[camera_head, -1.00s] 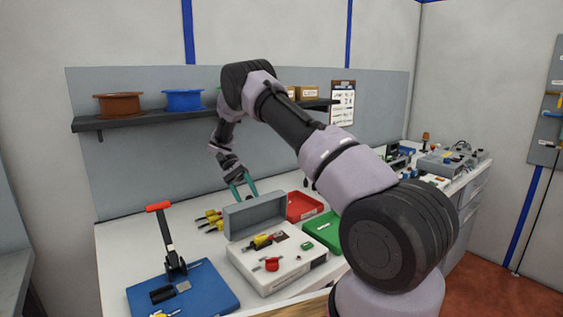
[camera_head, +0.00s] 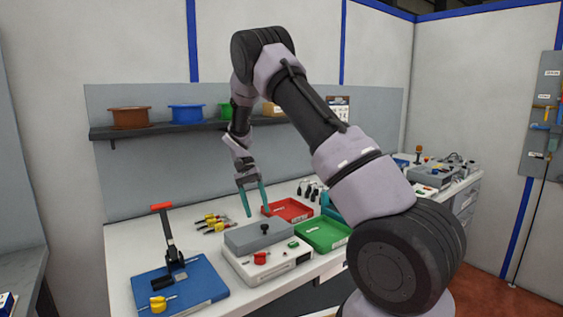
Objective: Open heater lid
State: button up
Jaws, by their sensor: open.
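The heater is a light box (camera_head: 276,268) on the workbench, with a red knob (camera_head: 260,258) and small controls on its front. Its grey lid (camera_head: 240,238) is down, lying flat over the top of the box, with a dark knob (camera_head: 264,228) on it. My gripper (camera_head: 256,211) points downward with its two teal fingers apart and nothing between them. It shows above and behind the lid, apparently not touching it. The exact gap between fingertips and lid is hard to judge.
A red tray (camera_head: 291,203) and a green tray (camera_head: 345,231) stand right of the heater. A blue base (camera_head: 206,284) with a red-handled lever press (camera_head: 170,235) stands left. Yellow-handled tools (camera_head: 212,221) lie behind. A shelf with spools (camera_head: 131,118) is at the back.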

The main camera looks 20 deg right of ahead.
aim_at(265, 225)
jog(key=shift+s+d+f+t+y, duration=0.2)
jog(key=shift+s+f+t, duration=0.1)
jog(key=shift+s+t, duration=0.35)
jog(key=shift+s+d+f+t+y, duration=0.25)
jog(key=shift+s+t, duration=0.25)
jog(key=shift+t, duration=0.25)
jog(key=shift+s+d+f+t+y, duration=0.15)
jog(key=shift+s+f+t+y, duration=0.1)
jog(key=shift+s+f+t, duration=0.3)
jog(key=shift+s+d+f+t+y, duration=0.2)
jog(key=shift+s+f+t, duration=0.25)
jog(key=shift+t, duration=0.3)
jog(key=shift+s+r, duration=0.1)
jog(key=shift+r, duration=0.1)
jog(key=s+d+r+t+y, duration=0.1)
jog(key=s+r, duration=0.2)
jog(key=r, duration=0.7)
jog(key=s+d+r+t, duration=0.1)
jog(key=s+r, duration=0.2)
jog(key=r, duration=0.8)
jog(key=shift+y, duration=0.4)
